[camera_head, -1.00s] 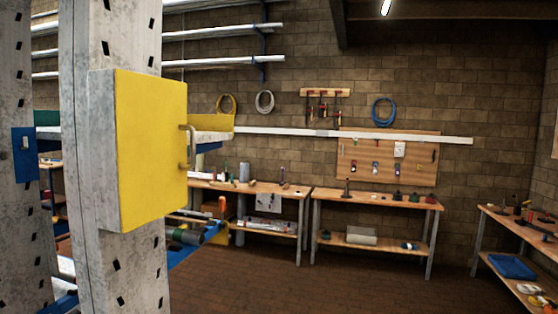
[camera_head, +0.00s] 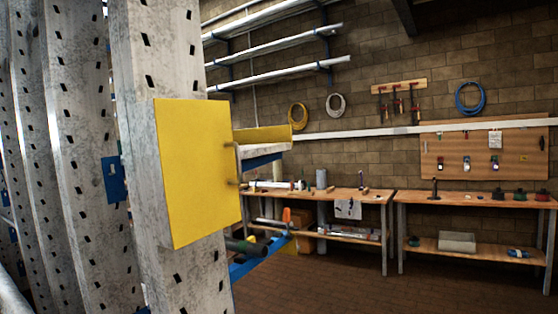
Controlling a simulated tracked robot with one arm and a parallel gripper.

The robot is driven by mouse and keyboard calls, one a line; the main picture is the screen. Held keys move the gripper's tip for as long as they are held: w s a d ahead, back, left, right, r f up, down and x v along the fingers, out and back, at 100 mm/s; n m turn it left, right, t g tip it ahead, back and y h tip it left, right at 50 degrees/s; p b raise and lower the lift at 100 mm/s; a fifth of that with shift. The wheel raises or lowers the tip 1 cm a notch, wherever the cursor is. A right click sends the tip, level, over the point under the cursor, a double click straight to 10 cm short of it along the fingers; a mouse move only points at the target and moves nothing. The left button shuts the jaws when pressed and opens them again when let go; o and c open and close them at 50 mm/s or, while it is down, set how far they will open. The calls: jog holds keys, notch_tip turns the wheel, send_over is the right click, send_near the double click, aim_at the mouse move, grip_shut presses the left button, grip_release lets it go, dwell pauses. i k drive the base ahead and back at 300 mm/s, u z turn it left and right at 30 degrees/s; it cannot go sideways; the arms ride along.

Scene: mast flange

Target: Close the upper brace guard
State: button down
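A yellow plate-like guard (camera_head: 197,170) is on the near perforated grey mast post (camera_head: 190,275), left of the middle. Its right part sticks out past the post's right edge. A bar handle (camera_head: 232,165) stands on its right edge. I cannot tell from this angle whether the guard is fully shut, nor whether it is the upper one. A second yellow piece (camera_head: 275,135) is behind it to the right, beside a pale horizontal beam. My gripper is not in view.
More perforated posts (camera_head: 75,120) stand close on the left, one with a blue bracket (camera_head: 114,180). Workbenches (camera_head: 475,200) with tools line the brick wall. Brown floor (camera_head: 330,285) is clear at the lower right. Pipe racks (camera_head: 275,45) hang above.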

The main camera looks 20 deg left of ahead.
aim_at(196, 145)
jog(key=u, duration=0.15)
jog(key=i, duration=1.25)
jog(key=u, duration=0.75)
